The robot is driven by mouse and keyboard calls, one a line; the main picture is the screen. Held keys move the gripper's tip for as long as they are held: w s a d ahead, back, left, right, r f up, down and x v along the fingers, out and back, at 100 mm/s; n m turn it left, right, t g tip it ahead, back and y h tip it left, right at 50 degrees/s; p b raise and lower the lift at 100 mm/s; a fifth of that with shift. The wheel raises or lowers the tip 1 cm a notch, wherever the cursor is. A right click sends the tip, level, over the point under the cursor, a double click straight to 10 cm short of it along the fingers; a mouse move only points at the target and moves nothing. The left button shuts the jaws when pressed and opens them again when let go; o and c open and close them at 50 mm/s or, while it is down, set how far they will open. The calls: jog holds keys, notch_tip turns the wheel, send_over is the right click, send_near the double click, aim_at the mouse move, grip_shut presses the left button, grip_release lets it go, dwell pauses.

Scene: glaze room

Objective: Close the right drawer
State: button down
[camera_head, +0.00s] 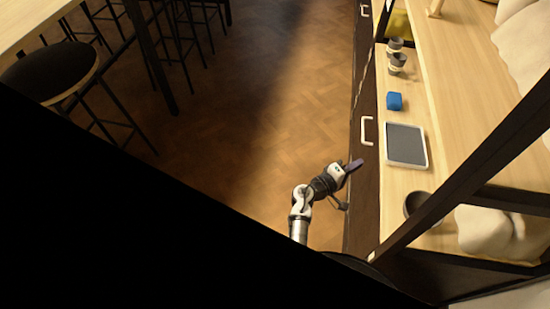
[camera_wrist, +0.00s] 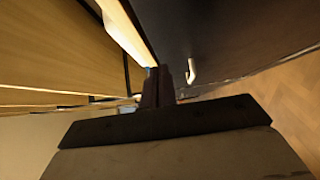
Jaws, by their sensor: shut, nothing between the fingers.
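The dark cabinet front (camera_head: 364,190) runs along the left edge of the wooden counter. A pale handle (camera_head: 367,131) is on it in the head view, and a pale handle (camera_wrist: 191,71) also shows in the wrist view. I cannot tell which drawer each belongs to, or how far any drawer stands out. My gripper (camera_head: 356,165) is beside the dark front, on the floor side, nearer to me than the handle. In the wrist view its fingers (camera_wrist: 158,86) are together and empty, close to the front. I cannot tell whether they touch it.
On the counter (camera_head: 395,190) are a grey tray (camera_head: 405,145), a blue block (camera_head: 394,101), small dark cups (camera_head: 397,62) and a dark bowl (camera_head: 418,207). Another handle (camera_head: 365,10) is farther along. A dark beam (camera_head: 465,180) crosses the right. Open floor (camera_head: 260,130) lies left; stools (camera_head: 50,75) stand beyond.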

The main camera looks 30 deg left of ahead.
jog(key=s+a, duration=0.5)
jog(key=a, duration=0.7)
jog(key=s+a+b, duration=0.1)
jog(key=s+a, duration=0.4)
jog(key=a, duration=0.7)
jog(key=shift+s, duration=0.2)
jog(key=shift+a, duration=0.1)
